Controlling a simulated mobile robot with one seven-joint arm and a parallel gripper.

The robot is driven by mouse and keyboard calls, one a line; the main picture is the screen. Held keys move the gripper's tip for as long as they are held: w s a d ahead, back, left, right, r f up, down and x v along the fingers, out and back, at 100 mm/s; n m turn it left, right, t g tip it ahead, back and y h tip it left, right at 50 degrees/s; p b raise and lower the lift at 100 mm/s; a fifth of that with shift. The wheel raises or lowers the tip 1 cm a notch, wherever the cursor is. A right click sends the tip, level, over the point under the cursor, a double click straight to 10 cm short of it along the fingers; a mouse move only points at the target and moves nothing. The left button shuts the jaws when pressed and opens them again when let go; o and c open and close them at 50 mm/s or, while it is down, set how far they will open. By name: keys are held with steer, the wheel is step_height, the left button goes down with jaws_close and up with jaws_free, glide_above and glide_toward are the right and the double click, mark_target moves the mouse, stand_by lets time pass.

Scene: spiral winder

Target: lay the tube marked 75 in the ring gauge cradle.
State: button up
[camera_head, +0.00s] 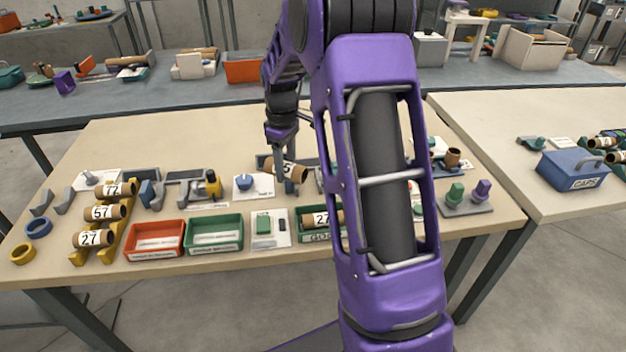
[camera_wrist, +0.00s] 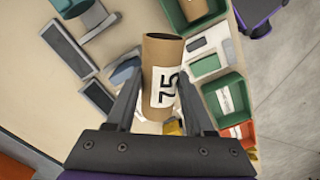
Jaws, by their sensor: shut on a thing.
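My gripper (camera_head: 283,150) is shut on a brown cardboard tube marked 75 (camera_head: 292,172) and holds it over the middle of the table. In the wrist view the tube (camera_wrist: 163,50) stands between the fingers of the gripper (camera_wrist: 160,78), its label showing and its open end pointing away. In the head view the label is partly covered. I cannot tell for sure which fixture is the ring gauge cradle; a small blue piece on a white plate (camera_head: 245,182) stands just left of the tube, and grey blocks lie behind it.
Tubes marked 72 (camera_head: 115,189), 57 (camera_head: 104,212) and 27 (camera_head: 93,238) lie on a yellow rack at left. Red (camera_head: 155,254) and green (camera_head: 214,249) trays line the front. Another 27 tube (camera_head: 321,218) lies in a green tray. My arm hides the table's right-middle part.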

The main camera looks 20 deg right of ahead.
steer(key=w+d+r+n, duration=0.3)
steer(key=w+d+n, duration=0.2)
steer(key=d+n, duration=0.3)
steer(key=shift+m, duration=0.5)
steer(key=f, duration=1)
steer(key=shift+d+f, duration=0.1)
steer(key=shift+d, duration=0.3)
steer(key=shift+f+b, duration=0.5)
steer(key=shift+f, duration=0.15)
steer(key=o, duration=1.3)
steer(key=shift+r, duration=0.1)
